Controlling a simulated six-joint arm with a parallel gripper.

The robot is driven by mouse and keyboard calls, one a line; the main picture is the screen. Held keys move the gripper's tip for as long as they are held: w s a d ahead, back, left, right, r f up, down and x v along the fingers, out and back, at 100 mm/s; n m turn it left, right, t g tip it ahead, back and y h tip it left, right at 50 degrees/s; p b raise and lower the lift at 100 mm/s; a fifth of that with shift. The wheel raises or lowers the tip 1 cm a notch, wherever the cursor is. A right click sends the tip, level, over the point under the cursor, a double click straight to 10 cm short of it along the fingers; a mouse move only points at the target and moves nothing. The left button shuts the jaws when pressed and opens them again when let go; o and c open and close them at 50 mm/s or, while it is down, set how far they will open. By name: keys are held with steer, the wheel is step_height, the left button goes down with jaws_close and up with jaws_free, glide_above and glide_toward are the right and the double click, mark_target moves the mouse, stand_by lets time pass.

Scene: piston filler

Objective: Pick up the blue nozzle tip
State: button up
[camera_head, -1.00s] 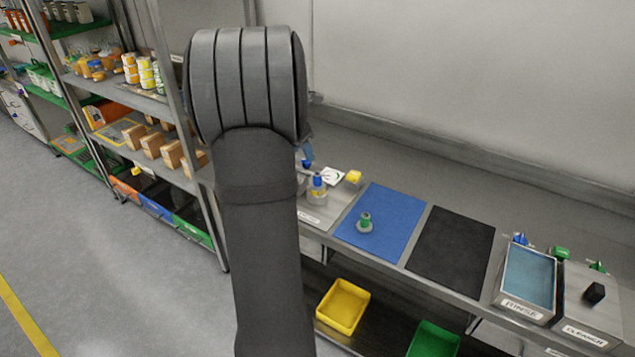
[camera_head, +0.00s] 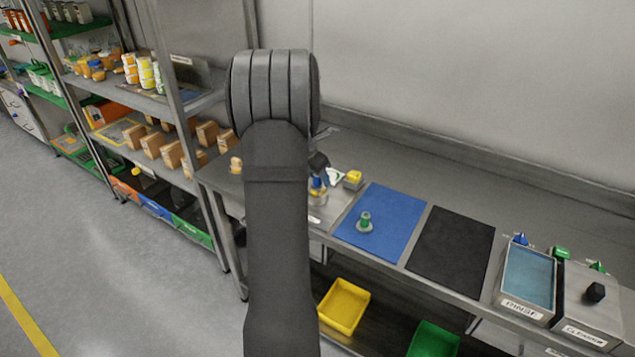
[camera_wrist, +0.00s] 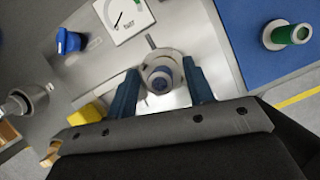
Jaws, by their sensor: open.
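My gripper (camera_wrist: 159,70) is open, with one dark blue finger on each side of the nozzle tip. Gaps show between the fingers and the tip, and nothing is held. How far the fingertips are above or around it in height is hard to tell.
A dial plate (camera_wrist: 124,14), a blue knob (camera_wrist: 68,42) and a yellow block (camera_wrist: 88,112) sit close around the filler. A green nozzle tip (camera_head: 365,222) stands on the blue mat (camera_head: 395,212). A black mat (camera_head: 452,240) and a rinse tray (camera_head: 528,275) lie farther right.

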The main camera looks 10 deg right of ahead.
steer(key=shift+c, duration=0.4)
jaws_close()
steer(key=shift+r, duration=0.1)
